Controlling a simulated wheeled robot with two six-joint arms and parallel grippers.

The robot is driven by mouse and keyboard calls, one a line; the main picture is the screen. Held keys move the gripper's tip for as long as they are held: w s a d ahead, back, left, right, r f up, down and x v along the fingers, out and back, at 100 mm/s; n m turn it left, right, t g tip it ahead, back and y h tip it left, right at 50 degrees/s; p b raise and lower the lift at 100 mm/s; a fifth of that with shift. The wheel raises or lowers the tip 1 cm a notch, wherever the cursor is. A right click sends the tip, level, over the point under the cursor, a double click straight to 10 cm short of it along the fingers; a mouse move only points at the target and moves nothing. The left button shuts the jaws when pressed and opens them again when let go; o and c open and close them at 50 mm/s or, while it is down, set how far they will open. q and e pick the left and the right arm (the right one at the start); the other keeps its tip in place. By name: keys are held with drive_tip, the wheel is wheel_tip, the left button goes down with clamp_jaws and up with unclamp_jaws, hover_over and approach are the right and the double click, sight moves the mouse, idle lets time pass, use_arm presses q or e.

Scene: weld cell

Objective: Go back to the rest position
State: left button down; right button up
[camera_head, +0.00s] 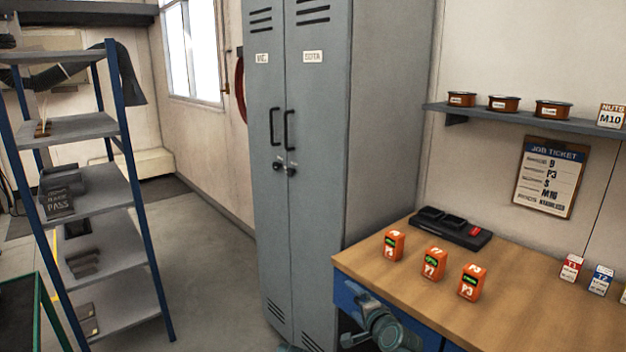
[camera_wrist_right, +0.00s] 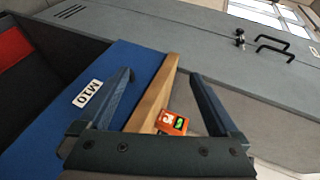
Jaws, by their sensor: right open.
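My right gripper (camera_head: 352,314) shows at the bottom of the head view, in front of the left end of the workbench (camera_head: 560,300). Its fingers point left. In the right wrist view its two fingers (camera_wrist_right: 160,76) are spread wide with nothing held between them. Behind them are the bench's blue front, its wooden edge and an orange box (camera_wrist_right: 172,123), none of them gripped. My left gripper cannot be made out in the head view.
Several orange boxes (camera_head: 434,264) and a black tray (camera_head: 450,229) are on the bench. A grey locker (camera_head: 300,170) stands beyond its left end. A shelf rack (camera_head: 100,190) stands at left. Open floor (camera_head: 205,250) lies between rack and locker.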

drive_tip(key=s+f+n+g, duration=0.7)
drive_tip(key=s+f+n, duration=0.1)
drive_tip(key=s+f, duration=0.15)
drive_tip(key=s+d+f+n+g+h, duration=0.4)
drive_tip(key=s+d+f+n+g, duration=0.15)
drive_tip(key=s, duration=0.35)
drive_tip(key=s+a+r+n+g+h+p, duration=0.1)
drive_tip(key=s+a+r+n+p, duration=0.2)
drive_tip(key=s+a+r+p, duration=0.3)
drive_tip(key=a+r+p, duration=0.4)
drive_tip(key=r, duration=0.1)
drive_tip(key=shift+a+r+p, duration=0.15)
drive_tip(key=shift+a+p, duration=0.1)
drive_tip(key=shift+p, duration=0.15)
drive_tip(key=shift+n, duration=0.25)
